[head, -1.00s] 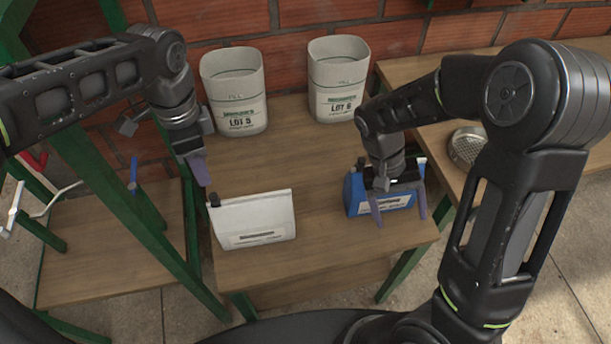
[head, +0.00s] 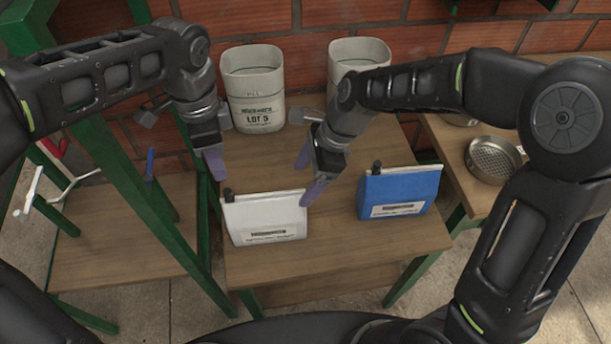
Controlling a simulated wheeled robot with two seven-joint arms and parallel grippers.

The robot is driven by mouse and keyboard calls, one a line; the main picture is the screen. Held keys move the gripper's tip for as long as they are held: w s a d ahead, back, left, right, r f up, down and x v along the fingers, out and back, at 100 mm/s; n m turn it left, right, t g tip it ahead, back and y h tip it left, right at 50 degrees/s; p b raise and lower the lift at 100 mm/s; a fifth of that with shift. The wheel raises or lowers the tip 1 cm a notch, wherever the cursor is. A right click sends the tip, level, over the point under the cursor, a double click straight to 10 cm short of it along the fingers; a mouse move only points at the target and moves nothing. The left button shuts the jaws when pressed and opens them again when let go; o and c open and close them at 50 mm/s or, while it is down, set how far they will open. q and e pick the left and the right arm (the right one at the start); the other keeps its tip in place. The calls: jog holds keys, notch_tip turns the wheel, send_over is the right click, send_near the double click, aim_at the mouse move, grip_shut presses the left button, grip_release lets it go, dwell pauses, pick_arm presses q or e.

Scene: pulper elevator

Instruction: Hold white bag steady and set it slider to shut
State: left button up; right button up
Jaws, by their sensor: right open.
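The white bag (head: 265,220) stands on the wooden table with a printed label low on its front. Its dark slider (head: 228,194) is at the left end of the top edge. My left gripper (head: 216,166) hangs just above and left of that slider, apart from it; its purple fingers overlap in view, so their gap is hidden. My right gripper (head: 311,178) is open and empty, its purple fingers pointing down by the bag's upper right corner. I cannot tell whether a finger touches the bag.
A blue bag (head: 400,194) with a dark slider at its top left stands to the right. Two pale bins, the LOT 5 bin (head: 254,95) and another (head: 355,54), stand at the back. A round metal sieve (head: 493,158) is on the right-hand table. A green post (head: 150,190) rises at left.

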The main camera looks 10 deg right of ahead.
aim_at(295, 194)
jog(key=shift+x, duration=3.9)
grip_shut()
